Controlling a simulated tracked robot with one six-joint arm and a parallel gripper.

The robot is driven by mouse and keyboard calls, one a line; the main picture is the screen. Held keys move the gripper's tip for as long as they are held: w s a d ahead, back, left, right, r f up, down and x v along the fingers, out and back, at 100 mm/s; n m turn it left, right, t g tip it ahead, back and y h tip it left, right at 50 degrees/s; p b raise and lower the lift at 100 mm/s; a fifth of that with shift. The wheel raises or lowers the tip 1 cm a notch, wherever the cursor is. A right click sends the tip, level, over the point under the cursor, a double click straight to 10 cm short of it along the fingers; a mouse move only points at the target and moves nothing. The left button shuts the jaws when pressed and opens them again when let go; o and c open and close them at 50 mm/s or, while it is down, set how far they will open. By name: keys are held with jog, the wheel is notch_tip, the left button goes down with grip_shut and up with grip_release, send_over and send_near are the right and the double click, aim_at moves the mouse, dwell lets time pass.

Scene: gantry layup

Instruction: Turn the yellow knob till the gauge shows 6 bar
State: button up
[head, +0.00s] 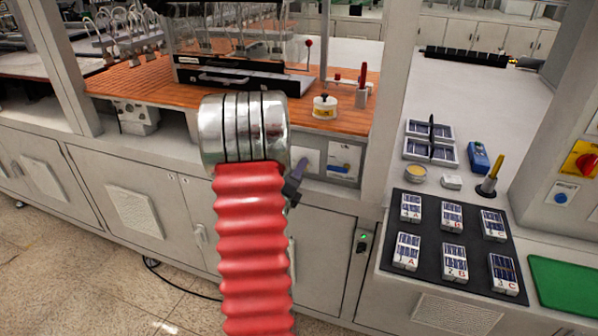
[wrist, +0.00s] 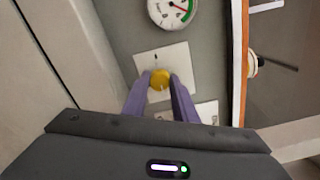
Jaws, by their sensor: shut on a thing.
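The yellow knob (wrist: 160,78) sits on a white square plate (wrist: 180,57) on the grey cabinet front in the wrist view. My gripper (wrist: 160,83) has its two purple fingers shut on the knob, one on each side. The round gauge (wrist: 166,17) is just above the plate, its top cut off by the picture edge. Its red needle points right and slightly down, by a green band; its numbers are too small to read. In the head view my gripper (head: 294,184) is at the cabinet front, largely behind my arm. The knob and gauge are hidden there.
Above the panel is an orange-brown worktop (head: 140,84) with a white round item (head: 325,107) near its edge. To the right, a black mat (head: 440,225) holds several labelled cell packs. A red rotary switch (head: 585,161) is at the far right.

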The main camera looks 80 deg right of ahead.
jog(key=shift+s+a+f+m, duration=0.15)
jog(key=shift+f+m, duration=0.1)
jog(key=shift+m, duration=0.35)
jog(key=o, duration=1)
jog(key=shift+r, duration=0.15)
jog(key=shift+o, duration=0.2)
